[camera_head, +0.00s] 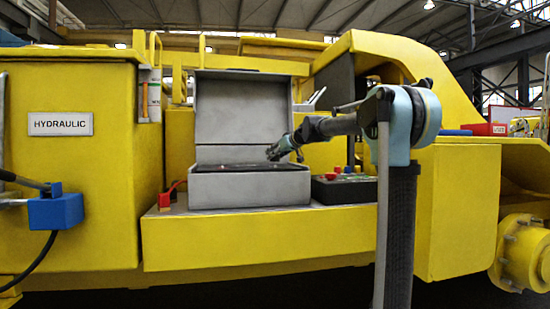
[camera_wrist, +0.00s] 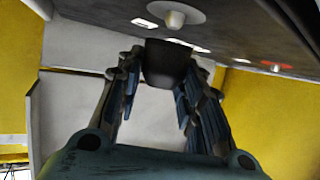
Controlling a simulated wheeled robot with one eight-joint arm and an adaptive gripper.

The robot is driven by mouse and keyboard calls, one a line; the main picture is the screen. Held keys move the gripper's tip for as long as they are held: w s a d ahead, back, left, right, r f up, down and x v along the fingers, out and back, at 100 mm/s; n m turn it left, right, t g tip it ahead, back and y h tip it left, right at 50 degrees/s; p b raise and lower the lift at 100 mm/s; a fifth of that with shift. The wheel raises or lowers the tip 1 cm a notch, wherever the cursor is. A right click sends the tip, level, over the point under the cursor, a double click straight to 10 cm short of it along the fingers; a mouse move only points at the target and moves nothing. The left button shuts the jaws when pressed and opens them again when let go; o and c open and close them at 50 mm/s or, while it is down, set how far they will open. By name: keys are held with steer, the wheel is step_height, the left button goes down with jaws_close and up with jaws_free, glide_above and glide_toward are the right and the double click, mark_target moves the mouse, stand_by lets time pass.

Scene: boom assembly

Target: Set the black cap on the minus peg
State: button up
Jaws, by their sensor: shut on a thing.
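My gripper (camera_wrist: 165,68) is shut on the black cap (camera_wrist: 166,63), which sits between its two fingertips in the wrist view. Beyond the cap, a pale peg (camera_wrist: 174,19) on a white disc stands out from a dark panel. I see a gap between cap and peg in the picture. No minus mark is legible. A red-based peg (camera_wrist: 276,67) is farther right on the same panel. In the head view my gripper (camera_head: 273,153) is over the open grey box (camera_head: 250,191), low above its dark top; the cap is too small to make out there.
The box's raised lid (camera_head: 240,108) stands behind my gripper. A black control panel (camera_head: 345,188) with coloured buttons is right of the box. A red connector (camera_head: 165,199) is on the yellow ledge (camera_head: 250,236) to its left.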

steer(key=shift+s+d+f, duration=0.1)
steer(key=shift+s+f, duration=0.05)
steer(key=shift+f, duration=1.3)
stand_by(1.9)
steer(key=o, duration=1.2)
steer(key=shift+c, duration=0.2)
steer(key=v, duration=1.2)
